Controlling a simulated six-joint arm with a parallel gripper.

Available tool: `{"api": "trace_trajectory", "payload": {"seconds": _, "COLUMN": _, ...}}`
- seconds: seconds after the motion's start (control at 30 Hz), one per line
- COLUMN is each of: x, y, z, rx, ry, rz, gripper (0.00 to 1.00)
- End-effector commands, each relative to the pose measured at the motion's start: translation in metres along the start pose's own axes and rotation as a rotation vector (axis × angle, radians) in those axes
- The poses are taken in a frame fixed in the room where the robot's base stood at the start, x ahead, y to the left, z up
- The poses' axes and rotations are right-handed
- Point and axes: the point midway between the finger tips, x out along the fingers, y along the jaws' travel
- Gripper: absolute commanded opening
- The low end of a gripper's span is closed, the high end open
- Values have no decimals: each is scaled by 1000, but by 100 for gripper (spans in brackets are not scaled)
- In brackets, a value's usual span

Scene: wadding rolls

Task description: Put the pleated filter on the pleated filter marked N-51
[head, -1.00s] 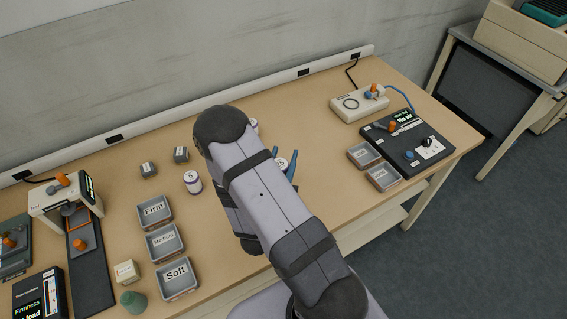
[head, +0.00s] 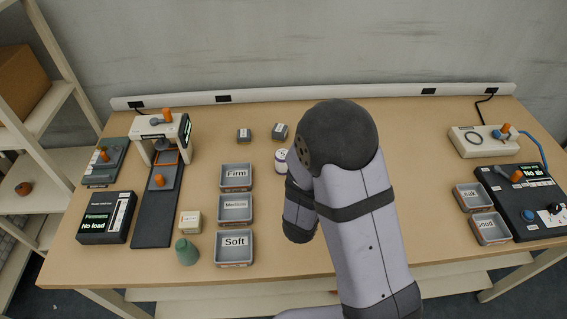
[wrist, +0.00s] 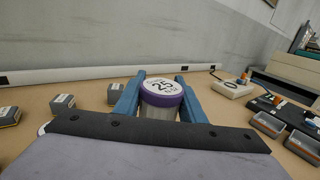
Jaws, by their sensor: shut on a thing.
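My gripper (wrist: 162,84) has its two blue fingers on either side of a pleated filter (wrist: 160,90) and is shut on it. This filter has a white top with dark print that looks like 25, a purple rim and a pale pleated side. Another pleated filter (head: 281,161), white with a purple band, stands on the table left of my arm in the head view; its mark is not readable and my arm partly covers it. The fingers and the held filter are hidden behind my arm in the head view. I cannot make out N-51 anywhere.
Two small grey blocks (head: 244,135) (head: 279,131) stand at the back. Trays marked Firm (head: 236,188), Medium (head: 235,222) and Soft (head: 234,262) line up left of my arm. Two trays (head: 474,207) and a black device (head: 535,220) are at the right.

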Motion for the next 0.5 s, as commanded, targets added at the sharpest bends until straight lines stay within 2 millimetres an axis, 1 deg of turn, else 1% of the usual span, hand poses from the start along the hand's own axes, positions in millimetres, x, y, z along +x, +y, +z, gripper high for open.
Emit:
{"api": "trace_trajectory", "payload": {"seconds": 0.03, "x": -1, "y": 13, "z": 4, "rx": 11, "ry": -8, "rz": 19, "gripper": 14}}
{"api": "trace_trajectory", "payload": {"seconds": 0.27, "x": -3, "y": 63, "z": 41, "rx": 13, "ry": -8, "rz": 81, "gripper": 14}}
{"api": "trace_trajectory", "payload": {"seconds": 0.4, "x": -3, "y": 97, "z": 71, "rx": 15, "ry": -6, "rz": 108, "gripper": 14}}
{"api": "trace_trajectory", "payload": {"seconds": 0.5, "x": 3, "y": 113, "z": 91, "rx": 8, "ry": -3, "rz": 107, "gripper": 14}}
